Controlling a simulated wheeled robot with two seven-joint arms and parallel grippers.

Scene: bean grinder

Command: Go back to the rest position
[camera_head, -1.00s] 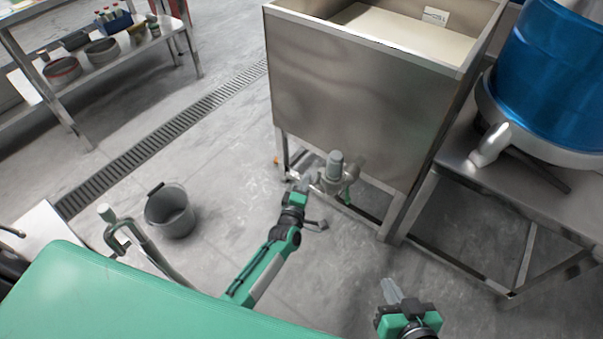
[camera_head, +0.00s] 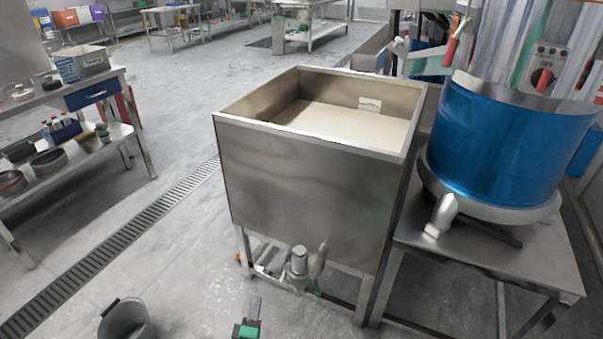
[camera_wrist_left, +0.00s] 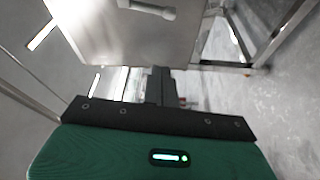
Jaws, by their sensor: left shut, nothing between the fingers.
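My left gripper (camera_head: 257,301) shows at the bottom edge of the head view, with its grey fingers together and nothing between them. Most of its arm is below the frame. It points toward the lower front of the steel tank (camera_head: 300,190), near the valve under it, and looks apart from it. In the left wrist view the dark fingers (camera_wrist_left: 161,84) show end-on beyond the green housing, with the tank (camera_wrist_left: 135,40) ahead. My right gripper is out of view.
A blue drum grinder (camera_head: 510,145) stands on a steel table (camera_head: 480,255) at the right. A grey bucket (camera_head: 127,322) is on the floor at lower left. A shelf table (camera_head: 105,75) with bowls stands at far left. Open floor with a drain grate (camera_head: 95,255) lies between.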

